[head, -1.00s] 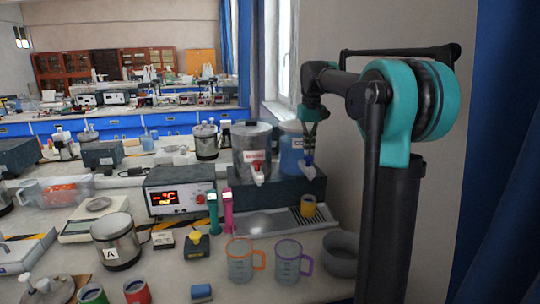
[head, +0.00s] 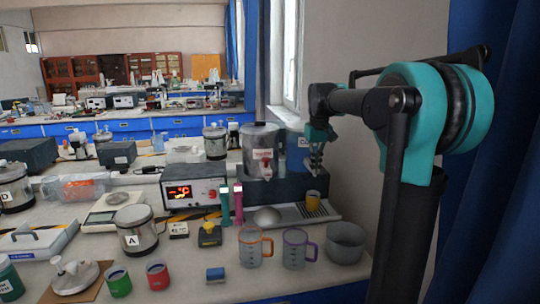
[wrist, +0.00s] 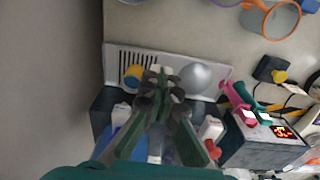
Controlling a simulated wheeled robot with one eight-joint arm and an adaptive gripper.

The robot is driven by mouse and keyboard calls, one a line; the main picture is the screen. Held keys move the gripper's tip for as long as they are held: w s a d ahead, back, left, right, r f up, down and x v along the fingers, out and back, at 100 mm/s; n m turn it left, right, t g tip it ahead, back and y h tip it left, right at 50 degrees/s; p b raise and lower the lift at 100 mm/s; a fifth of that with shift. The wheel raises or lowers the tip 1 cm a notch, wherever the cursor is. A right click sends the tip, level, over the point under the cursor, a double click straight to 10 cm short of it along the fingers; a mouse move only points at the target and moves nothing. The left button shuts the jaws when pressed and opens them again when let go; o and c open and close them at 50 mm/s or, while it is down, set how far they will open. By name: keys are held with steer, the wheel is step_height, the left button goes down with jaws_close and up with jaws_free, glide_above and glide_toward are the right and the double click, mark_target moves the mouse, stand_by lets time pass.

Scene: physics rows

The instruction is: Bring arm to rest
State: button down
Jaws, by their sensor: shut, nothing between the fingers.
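My gripper (head: 316,168) hangs from my teal and black arm at the right of the head view. It points down, in front of the right edge of the blue dispenser (head: 296,158) and above the drip tray (head: 332,212). In the wrist view my gripper (wrist: 160,72) has its fingers together with nothing between them. A yellow cup (head: 312,200) stands on the tray below; it also shows beside the fingers in the wrist view (wrist: 132,76).
A clear dispenser with a red tap (head: 260,140) stands left of the blue one. A display box (head: 194,190), pink and teal handles, two measuring jugs (head: 297,248) and a grey bowl (head: 346,243) stand nearby. A wall and blue curtain are close at right.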

steer(key=s+d+f+m+t, duration=0.1)
steer(key=s+f, duration=1.2)
steer(key=s+d+f+m+t, duration=0.1)
steer(key=s+d+f+t, duration=0.1)
steer(key=s+f, duration=1.1)
steer(key=shift+s+d+f+t, duration=0.15)
steer(key=shift+s+t, duration=0.15)
steer(key=shift+s, duration=0.35)
